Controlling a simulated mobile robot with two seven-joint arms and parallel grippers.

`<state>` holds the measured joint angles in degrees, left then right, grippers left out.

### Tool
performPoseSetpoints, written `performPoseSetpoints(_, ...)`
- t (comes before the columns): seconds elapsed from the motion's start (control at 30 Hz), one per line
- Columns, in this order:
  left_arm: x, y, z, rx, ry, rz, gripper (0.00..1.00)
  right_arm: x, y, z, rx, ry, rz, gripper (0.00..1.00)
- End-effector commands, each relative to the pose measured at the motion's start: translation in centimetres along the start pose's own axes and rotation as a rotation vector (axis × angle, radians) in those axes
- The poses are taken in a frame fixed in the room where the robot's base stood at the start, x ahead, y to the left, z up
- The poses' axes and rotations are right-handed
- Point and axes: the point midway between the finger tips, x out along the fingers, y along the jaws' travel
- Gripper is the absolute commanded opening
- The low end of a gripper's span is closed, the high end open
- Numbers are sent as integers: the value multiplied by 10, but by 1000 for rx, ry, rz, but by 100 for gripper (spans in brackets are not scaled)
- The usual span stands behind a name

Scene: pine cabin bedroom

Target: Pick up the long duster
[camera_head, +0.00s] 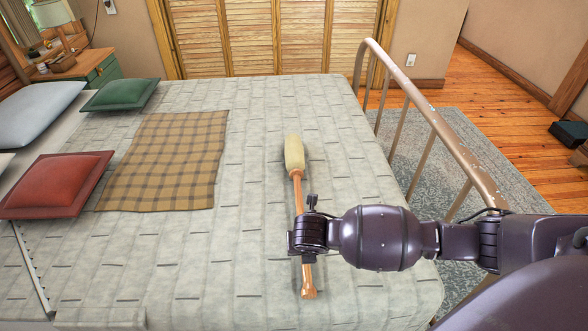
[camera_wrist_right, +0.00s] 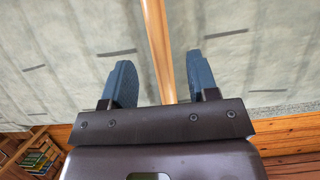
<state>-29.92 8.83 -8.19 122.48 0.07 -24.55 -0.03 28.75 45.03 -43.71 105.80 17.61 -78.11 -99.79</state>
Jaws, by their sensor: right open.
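The long duster (camera_head: 294,155) lies on the bed, its pale fluffy head pointing away from me and its orange-brown wooden handle toward me. My right gripper (camera_head: 307,238) is over the handle and hides part of it; the handle's end shows below the gripper. In the right wrist view the duster's handle (camera_wrist_right: 155,40) runs between the two open blue fingers of my right gripper (camera_wrist_right: 160,72), nearer the right finger. I cannot tell how far the fingers are above the bedcover. My left gripper is not in view.
The bed (camera_head: 255,120) has a pale patterned cover. A checked brown cloth (camera_head: 165,160), a red cushion (camera_head: 55,185) and a green cushion (camera_head: 120,92) lie to the left. A metal bed rail (camera_head: 425,110) stands to the right. The cover around the duster is clear.

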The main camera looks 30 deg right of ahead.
Motion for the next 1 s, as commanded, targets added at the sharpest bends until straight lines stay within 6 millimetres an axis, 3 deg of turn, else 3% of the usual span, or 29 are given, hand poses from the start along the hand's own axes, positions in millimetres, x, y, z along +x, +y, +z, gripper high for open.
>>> performPoseSetpoints(0.17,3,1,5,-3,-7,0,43,10,0,0,2,2,0,54)
performPoseSetpoints(0.37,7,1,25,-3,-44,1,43,39,0,0,2,8,-2,54)
performPoseSetpoints(0.5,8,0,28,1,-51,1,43,54,0,1,0,5,-1,54)
performPoseSetpoints(0.77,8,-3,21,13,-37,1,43,53,0,5,1,-2,2,54)
performPoseSetpoints(1.0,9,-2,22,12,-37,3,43,53,0,5,1,-2,2,17)
